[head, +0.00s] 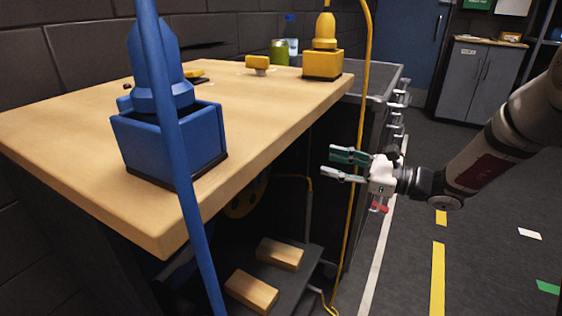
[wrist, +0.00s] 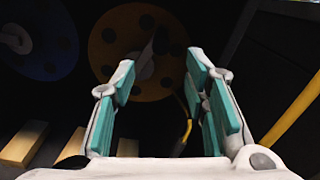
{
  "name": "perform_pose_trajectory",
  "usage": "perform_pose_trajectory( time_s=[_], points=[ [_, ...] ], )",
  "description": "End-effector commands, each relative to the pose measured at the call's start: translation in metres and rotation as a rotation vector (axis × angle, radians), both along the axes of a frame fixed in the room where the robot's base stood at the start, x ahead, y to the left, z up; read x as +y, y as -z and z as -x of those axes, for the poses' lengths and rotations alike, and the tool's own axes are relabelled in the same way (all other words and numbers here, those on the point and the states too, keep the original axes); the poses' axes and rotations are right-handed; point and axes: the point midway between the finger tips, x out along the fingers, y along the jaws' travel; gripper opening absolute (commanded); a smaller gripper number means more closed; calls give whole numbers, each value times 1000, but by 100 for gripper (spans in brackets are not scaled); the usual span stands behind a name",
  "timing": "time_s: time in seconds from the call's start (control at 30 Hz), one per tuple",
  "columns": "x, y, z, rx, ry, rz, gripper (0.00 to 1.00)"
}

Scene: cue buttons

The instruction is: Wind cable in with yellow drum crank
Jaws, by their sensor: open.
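The yellow drum (wrist: 135,60) is a round disc with dark holes under the bench, straight ahead between my fingers in the wrist view. A greyish crank-like bar shows near its middle, but its shape is dim. In the head view only part of the yellow drum (head: 245,198) shows in the shade under the tabletop. The yellow cable (head: 357,130) hangs down in front of the bench from the yellow housing (head: 323,58). My gripper (head: 338,165) is open and empty, right beside the yellow cable, pointing towards the bench. It also shows in the wrist view (wrist: 160,78).
A blue drum (wrist: 38,38) sits left of the yellow one. The blue housing (head: 168,135) and blue cable (head: 175,140) stand at the bench's near corner. Wooden blocks (head: 252,290) lie on a low shelf. The tabletop edge (head: 270,155) overhangs the drums.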

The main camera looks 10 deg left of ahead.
Motion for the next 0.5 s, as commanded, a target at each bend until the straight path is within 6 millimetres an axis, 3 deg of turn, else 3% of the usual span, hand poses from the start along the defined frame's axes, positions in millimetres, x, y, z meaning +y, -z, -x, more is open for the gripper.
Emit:
perform_pose_trajectory(
  time_s=[0.17,0.5],
  points=[
    [12,1,-6,1,2,-7,41],
    [72,2,-27,-1,1,-5,41]
  ],
)
